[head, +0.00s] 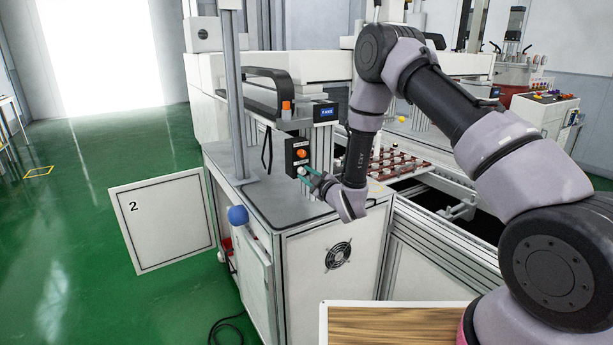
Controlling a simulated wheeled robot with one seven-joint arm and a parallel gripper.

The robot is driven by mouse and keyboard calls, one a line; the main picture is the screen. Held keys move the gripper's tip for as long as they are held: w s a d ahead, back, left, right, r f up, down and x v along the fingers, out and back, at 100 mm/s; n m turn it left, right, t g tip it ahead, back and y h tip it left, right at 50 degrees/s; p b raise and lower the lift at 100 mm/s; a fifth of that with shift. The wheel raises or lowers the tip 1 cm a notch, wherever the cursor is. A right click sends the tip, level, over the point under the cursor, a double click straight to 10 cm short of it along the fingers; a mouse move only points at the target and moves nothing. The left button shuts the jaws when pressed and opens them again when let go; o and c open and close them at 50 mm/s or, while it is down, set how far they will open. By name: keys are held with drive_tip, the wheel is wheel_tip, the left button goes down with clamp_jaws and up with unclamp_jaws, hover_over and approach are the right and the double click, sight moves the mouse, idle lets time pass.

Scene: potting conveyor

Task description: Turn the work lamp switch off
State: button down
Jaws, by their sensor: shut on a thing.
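A dark switch box (292,158) stands on the grey cabinet top. It has an orange round knob (302,153) above and a small pale knob (301,171) low on its face. I cannot read any label that tells which one is the work lamp switch. My gripper (308,177) reaches in from the right, at the lower front of the box. Its fingers are shut at the pale knob, which I take as the switch; the contact is small and partly hidden by the fingers. The switch's exact position cannot be told.
A metal post (236,90) rises left of the box. A tray of brown cells (400,163) lies behind my wrist. Green floor (80,260) at left is mostly clear.

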idle(0.4)
drive_tip(key=c, duration=0.6)
unclamp_jaws()
drive_tip(key=shift+d, duration=0.1)
drive_tip(key=v, duration=1)
drive_tip(key=shift+s+d, duration=0.2)
drive_tip(key=shift+s, duration=0.15)
